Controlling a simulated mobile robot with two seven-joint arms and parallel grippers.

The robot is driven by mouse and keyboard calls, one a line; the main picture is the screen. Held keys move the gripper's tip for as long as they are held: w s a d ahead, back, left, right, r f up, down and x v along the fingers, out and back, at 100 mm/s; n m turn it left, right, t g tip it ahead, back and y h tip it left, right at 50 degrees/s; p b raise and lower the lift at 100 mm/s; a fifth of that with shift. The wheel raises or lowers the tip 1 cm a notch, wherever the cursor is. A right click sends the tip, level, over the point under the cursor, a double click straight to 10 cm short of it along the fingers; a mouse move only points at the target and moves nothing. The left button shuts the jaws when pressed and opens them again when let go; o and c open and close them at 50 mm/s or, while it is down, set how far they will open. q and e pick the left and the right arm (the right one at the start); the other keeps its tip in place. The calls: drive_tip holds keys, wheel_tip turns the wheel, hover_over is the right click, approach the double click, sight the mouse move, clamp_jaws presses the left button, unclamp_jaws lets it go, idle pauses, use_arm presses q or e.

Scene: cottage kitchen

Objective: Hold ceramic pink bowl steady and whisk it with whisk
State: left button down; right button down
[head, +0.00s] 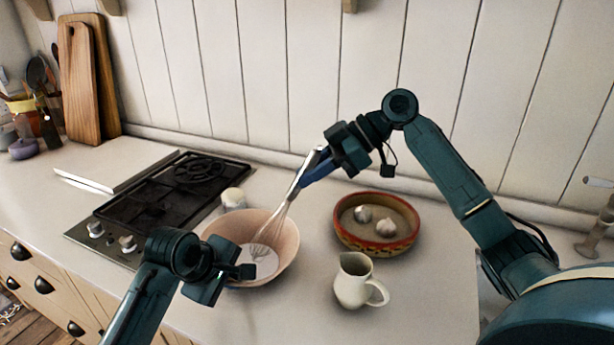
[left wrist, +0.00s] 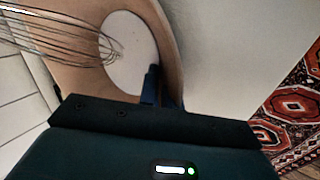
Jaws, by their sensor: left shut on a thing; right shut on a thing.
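The pink ceramic bowl (head: 283,236) stands on the counter right of the stove, with a white content (head: 262,262) in its bottom. My left gripper (head: 236,277) is at the bowl's near-left side, shut on its wall; the left wrist view shows the bowl's inside (left wrist: 80,80) close up and the fingers (left wrist: 152,85) at its rim. My right gripper (head: 318,170) is above and right of the bowl, shut on the handle of the metal whisk (head: 283,212). The whisk is tilted, and its wires reach down into the bowl. The wires (left wrist: 62,38) also show in the left wrist view.
A red-rimmed dish (head: 345,233) with garlic bulbs stands right of the bowl. A cream jug (head: 352,283) stands near the front. A small pale jar (head: 233,198) is close behind the bowl. The black stove (head: 165,200) is at left.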

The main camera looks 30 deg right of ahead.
use_arm(q)
drive_tip(key=shift+f, duration=0.1)
use_arm(e)
drive_tip(key=shift+w+a, duration=0.55)
drive_tip(key=shift+a, duration=0.35)
drive_tip(key=shift+s+d, duration=0.85)
drive_tip(key=shift+d, duration=0.05)
drive_tip(key=shift+w+a, duration=0.5)
drive_tip(key=shift+w, duration=0.35)
drive_tip(key=shift+s+a, duration=0.3)
drive_tip(key=shift+a, duration=0.6)
use_arm(q)
drive_tip(key=shift+s, duration=0.1)
use_arm(e)
drive_tip(key=shift+s+d+r, duration=0.15)
drive_tip(key=shift+s+d, duration=0.2)
drive_tip(key=shift+d, duration=0.25)
drive_tip(key=shift+s+d+r, duration=0.15)
drive_tip(key=shift+s+d, duration=0.15)
drive_tip(key=shift+d, duration=0.3)
drive_tip(key=shift+w+a+r, duration=0.2)
drive_tip(key=shift+a+r, duration=0.4)
drive_tip(key=shift+r, duration=0.25)
wheel_tip(320, 180, up, 11)
